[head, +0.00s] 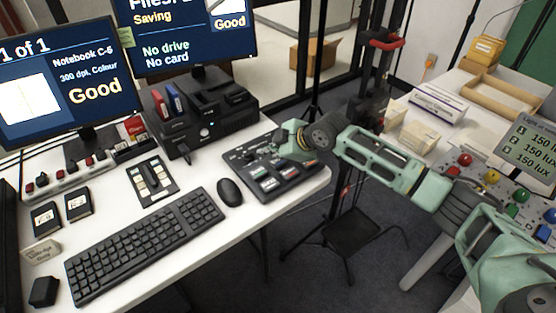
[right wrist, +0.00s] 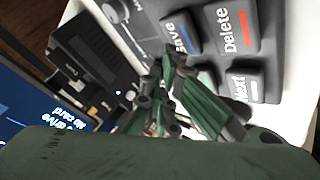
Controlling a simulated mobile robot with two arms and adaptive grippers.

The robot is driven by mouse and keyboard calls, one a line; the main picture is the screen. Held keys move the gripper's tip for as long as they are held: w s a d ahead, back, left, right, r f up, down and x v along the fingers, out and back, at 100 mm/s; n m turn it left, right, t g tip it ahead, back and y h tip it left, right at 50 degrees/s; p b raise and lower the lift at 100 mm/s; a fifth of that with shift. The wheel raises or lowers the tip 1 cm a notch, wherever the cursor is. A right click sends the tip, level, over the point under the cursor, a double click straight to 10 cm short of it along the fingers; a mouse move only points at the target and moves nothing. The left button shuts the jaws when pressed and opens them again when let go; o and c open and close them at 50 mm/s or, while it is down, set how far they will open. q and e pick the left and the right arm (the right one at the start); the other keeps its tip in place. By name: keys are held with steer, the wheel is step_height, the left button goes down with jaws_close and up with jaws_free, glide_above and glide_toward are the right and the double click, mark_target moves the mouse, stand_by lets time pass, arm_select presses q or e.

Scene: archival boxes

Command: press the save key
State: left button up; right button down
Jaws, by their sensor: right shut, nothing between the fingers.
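The save key (right wrist: 181,36) is a dark key with a blue stripe, in the right wrist view's upper middle. It sits on the dark key panel (head: 293,186), beside the delete key (right wrist: 236,28). My right gripper (head: 274,149) is over the panel's back part in the head view. In the right wrist view its shut, empty fingers (right wrist: 168,62) have their tips at the save key's lower edge. I cannot tell whether they touch it. The fingers partly cover a key below save. My left gripper is not in view.
A monitor (head: 185,35) reads "Saving", "No drive", "No card" and "Good". A black drive unit (head: 208,115) stands left of the panel. A mouse (head: 230,192) and keyboard (head: 145,243) lie in front. The desk's right edge is close to the panel.

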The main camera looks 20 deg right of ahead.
mark_target(273, 163)
step_height(273, 163, up, 5)
steer(key=p, duration=0.4)
steer(key=shift+p, duration=0.3)
stand_by(0.5)
